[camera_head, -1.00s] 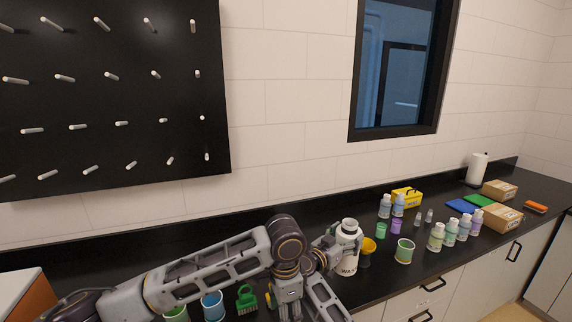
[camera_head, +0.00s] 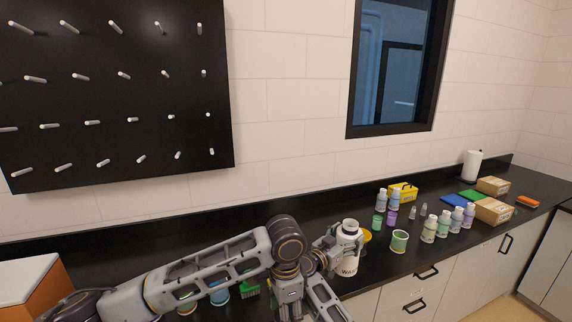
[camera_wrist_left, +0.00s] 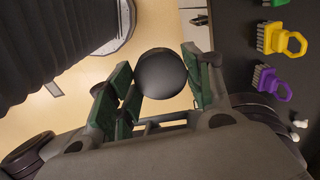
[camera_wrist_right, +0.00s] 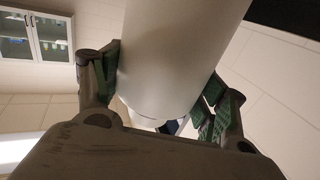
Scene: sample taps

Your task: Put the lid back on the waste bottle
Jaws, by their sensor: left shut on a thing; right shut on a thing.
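The white waste bottle (camera_head: 349,262) is upright at the counter, with the start of its label showing and its open-looking neck on top. My right gripper (camera_head: 331,246) is shut on it from the left side. In the right wrist view the white bottle (camera_wrist_right: 180,45) fills the space between the fingers. A round black lid (camera_wrist_left: 161,73) is held between the fingers of my left gripper (camera_wrist_left: 158,82) in the left wrist view, over the floor beside the counter. The left gripper cannot be made out in the head view. Whether the bottle's base touches the counter is unclear.
A yellow cup (camera_head: 367,238) is partly hidden behind the bottle, and a green cup (camera_head: 399,241) stands to its right. Several small bottles and boxes stand farther right. Yellow (camera_wrist_left: 282,40) and purple (camera_wrist_left: 272,83) brushes lie on the counter in the left wrist view.

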